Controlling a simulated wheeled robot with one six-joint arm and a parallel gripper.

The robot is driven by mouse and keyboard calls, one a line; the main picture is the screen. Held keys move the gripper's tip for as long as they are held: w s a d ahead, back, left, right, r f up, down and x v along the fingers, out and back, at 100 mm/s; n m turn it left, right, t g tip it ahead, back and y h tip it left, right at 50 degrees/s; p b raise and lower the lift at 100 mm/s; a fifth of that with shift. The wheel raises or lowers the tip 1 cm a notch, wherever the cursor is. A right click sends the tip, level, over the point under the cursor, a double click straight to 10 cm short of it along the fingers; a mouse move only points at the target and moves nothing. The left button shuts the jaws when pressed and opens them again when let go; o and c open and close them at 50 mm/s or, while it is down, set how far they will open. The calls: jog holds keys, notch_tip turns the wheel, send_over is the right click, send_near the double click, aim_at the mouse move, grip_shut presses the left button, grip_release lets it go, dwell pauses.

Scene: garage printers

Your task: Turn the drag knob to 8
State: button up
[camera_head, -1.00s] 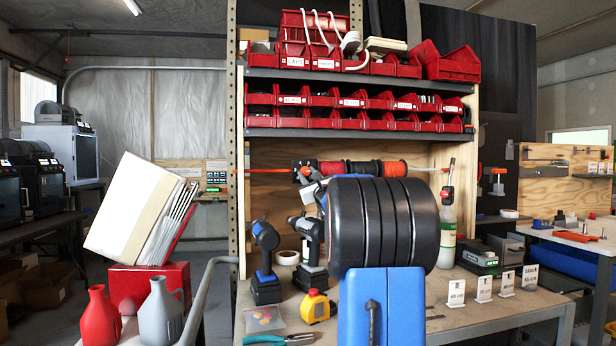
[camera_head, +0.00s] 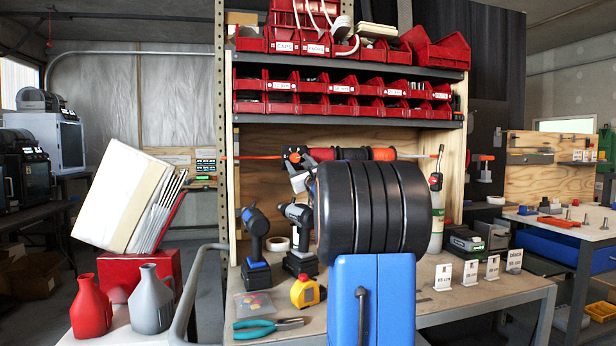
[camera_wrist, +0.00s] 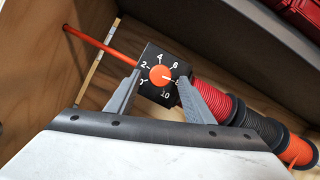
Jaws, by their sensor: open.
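The drag knob (camera_wrist: 161,75) is a round orange dial on a black numbered face in the wrist view. Its white mark points right, at or near a label that looks like 8, partly blocked by a finger. My gripper (camera_wrist: 159,80) is open, with one grey finger on each side of the knob. I cannot tell whether the fingers touch it. In the head view the black knob box (camera_head: 294,154) is small beside the filament rod, with my gripper (camera_head: 302,176) just below it. The dial face is not readable there.
An orange rod (camera_head: 257,156) runs along the back, carrying red and black spools (camera_wrist: 245,117). Red bins (camera_head: 343,84) fill the shelves above.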

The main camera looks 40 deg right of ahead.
jog(key=v, duration=1.6)
jog(key=shift+f, duration=0.1)
